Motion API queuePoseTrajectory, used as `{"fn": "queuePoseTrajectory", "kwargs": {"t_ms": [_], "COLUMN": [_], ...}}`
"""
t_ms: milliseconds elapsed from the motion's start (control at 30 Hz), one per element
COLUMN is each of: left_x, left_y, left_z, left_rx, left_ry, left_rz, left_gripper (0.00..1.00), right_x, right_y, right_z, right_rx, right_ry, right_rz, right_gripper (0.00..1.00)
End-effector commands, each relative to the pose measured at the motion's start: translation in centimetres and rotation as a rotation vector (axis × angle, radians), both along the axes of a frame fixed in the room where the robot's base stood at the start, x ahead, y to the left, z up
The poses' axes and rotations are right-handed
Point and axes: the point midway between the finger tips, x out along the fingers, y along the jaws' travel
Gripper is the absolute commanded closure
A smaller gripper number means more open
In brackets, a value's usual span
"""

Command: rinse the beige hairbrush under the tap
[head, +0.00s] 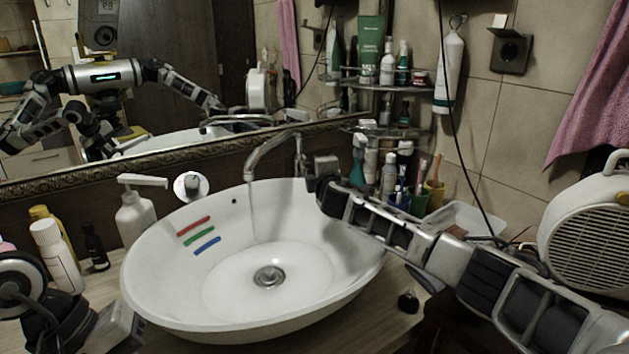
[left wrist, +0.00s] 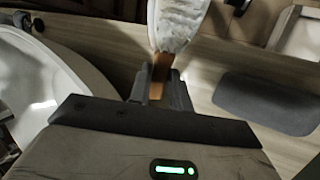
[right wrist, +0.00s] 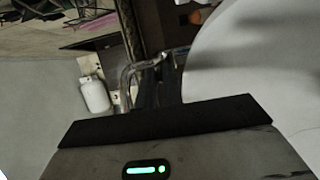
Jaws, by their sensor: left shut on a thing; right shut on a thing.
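The beige hairbrush (left wrist: 179,24) shows in the left wrist view, its pale head upward and its orange-brown handle (left wrist: 156,88) between my left fingers. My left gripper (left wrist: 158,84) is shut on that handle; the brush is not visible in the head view. The chrome tap (head: 268,150) stands behind the white basin (head: 140,290). A faint thin stream appears to fall from its spout. My right gripper (head: 318,168) is shut at the tap's lever, also seen in the right wrist view (right wrist: 160,72); the fingers hide the exact contact.
A white pump bottle (head: 135,215) and other bottles (head: 57,255) stand left of the basin. Cups with toothbrushes (head: 420,200), a clear tray (head: 465,222) and a white heater (head: 590,235) are at the right. A mirror (head: 200,80) lies behind.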

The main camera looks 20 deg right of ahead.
Motion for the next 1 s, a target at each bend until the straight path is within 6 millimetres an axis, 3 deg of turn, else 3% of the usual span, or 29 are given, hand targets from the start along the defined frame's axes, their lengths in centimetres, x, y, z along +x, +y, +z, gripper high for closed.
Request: {"fn": "queuePoseTrajectory", "kwargs": {"t_ms": [33, 67, 100, 567, 1000], "left_x": [0.0, 0.0, 0.0, 0.0, 0.0], "left_y": [0.0, 0.0, 0.0, 0.0, 0.0], "left_z": [0.1, 0.1, 0.1, 0.1, 0.2], "left_rx": [0.0, 0.0, 0.0, 0.0, 0.0], "left_ry": [0.0, 0.0, 0.0, 0.0, 0.0], "left_rz": [0.0, 0.0, 0.0, 0.0, 0.0], "left_gripper": [1.0, 1.0, 1.0, 1.0, 1.0], "right_x": [0.1, 0.1, 0.1, -0.7, -7.6], "right_y": [-0.1, -0.1, -0.1, 0.1, 1.9], "right_z": [1.0, 1.0, 1.0, 0.5, 1.4], "right_rx": [0.003, 0.003, 0.003, 0.001, 0.002], "right_ry": [-0.016, -0.016, -0.016, -0.008, -0.009], "right_rz": [0.0, 0.0, 0.0, 0.001, 0.003], "right_gripper": [1.0, 0.86, 0.84, 0.84, 0.84]}}
